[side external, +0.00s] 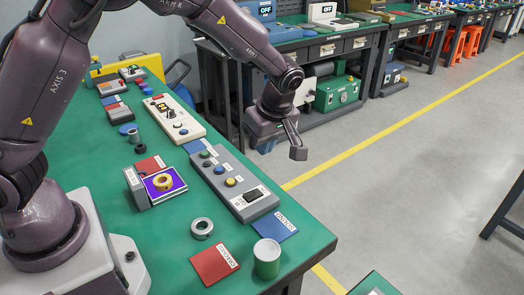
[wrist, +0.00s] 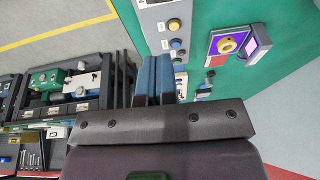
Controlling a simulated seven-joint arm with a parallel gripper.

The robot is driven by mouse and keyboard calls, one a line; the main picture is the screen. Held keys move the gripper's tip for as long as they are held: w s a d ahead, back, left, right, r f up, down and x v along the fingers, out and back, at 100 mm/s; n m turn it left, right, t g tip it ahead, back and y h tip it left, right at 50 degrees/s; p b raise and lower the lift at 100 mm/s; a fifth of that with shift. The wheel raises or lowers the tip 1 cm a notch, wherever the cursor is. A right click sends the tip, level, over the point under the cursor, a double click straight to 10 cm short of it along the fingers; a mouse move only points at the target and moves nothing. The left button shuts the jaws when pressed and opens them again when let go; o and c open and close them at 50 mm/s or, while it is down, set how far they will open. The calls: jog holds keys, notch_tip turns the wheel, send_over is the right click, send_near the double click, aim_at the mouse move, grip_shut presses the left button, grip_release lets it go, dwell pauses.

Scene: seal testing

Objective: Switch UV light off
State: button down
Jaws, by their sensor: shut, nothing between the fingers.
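The UV station (side external: 137,190) stands on the green bench, with a purple-lit pad (side external: 178,190) and a yellow ring (side external: 163,182) on it. The purple glow also shows in the wrist view, around the yellow ring (wrist: 227,46). A grey control box (side external: 215,171) beside it carries a yellow button (side external: 231,182), a blue button (side external: 219,170), a dark green button (side external: 205,154) and a black switch (side external: 253,195). Their small labels are unreadable. My gripper (side external: 298,152) is shut and empty, in the air beyond the bench's right edge, apart from the box. Its blue fingers (wrist: 154,60) show in the wrist view.
A white box with controls (side external: 174,119) stands farther back on the bench. Red mats (side external: 214,263), blue mats (side external: 275,226), a grey ring (side external: 202,228) and a green cup (side external: 266,258) lie around. Other benches stand at the back; the air around my gripper is clear.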

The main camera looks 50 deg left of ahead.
aim_at(249, 195)
jog(key=shift+s+d+r, duration=0.1)
jog(key=shift+s+r, duration=0.05)
jog(key=shift+s, duration=0.35)
jog(key=x, duration=0.8)
jog(key=d+x, duration=0.1)
jog(key=x, duration=0.4)
jog(key=shift+s, duration=0.2)
jog(key=shift+f, duration=0.6)
jog(key=shift+s+f, duration=0.2)
jog(key=shift+f, duration=0.2)
jog(key=shift+w, duration=0.15)
